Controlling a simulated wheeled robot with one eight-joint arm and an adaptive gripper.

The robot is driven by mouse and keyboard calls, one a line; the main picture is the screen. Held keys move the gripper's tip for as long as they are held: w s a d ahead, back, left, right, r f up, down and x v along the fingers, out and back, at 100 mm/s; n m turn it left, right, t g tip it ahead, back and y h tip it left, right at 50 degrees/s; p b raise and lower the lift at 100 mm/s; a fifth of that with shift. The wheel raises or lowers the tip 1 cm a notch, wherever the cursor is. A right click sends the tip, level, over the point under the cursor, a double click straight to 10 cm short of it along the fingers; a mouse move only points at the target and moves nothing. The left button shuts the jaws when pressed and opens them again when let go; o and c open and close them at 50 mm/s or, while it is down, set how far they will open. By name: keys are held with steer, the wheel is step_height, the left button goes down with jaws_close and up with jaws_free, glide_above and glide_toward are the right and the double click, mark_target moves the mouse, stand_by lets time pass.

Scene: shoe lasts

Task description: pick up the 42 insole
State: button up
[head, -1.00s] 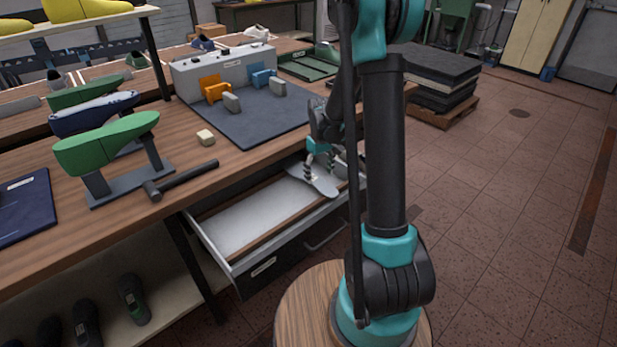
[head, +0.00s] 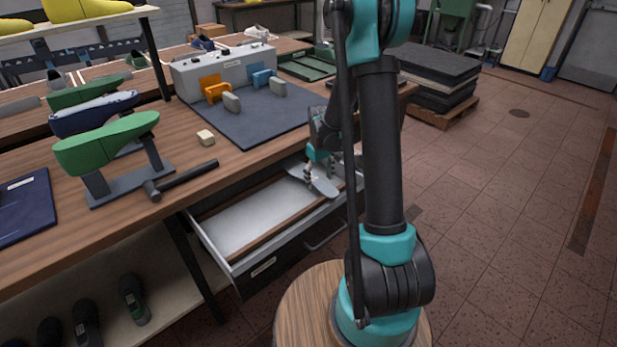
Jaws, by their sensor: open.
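A grey insole (head: 323,186) lies at the right part of the open drawer (head: 242,226) under the workbench. Its size mark cannot be read from here. My gripper (head: 310,176) is open at the insole, its fingers pointing down close to the insole's left part. Whether the fingers touch it cannot be told. My own arm hides the drawer's far right end and part of whatever lies there.
The bench edge runs just behind the drawer. On the bench are a green last (head: 107,143) on a stand, a hammer (head: 182,180), a small beige block (head: 205,137) and a grey machine (head: 222,70) on a dark mat (head: 255,125). The drawer's left part is empty.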

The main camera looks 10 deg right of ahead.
steer(key=c, duration=1.1)
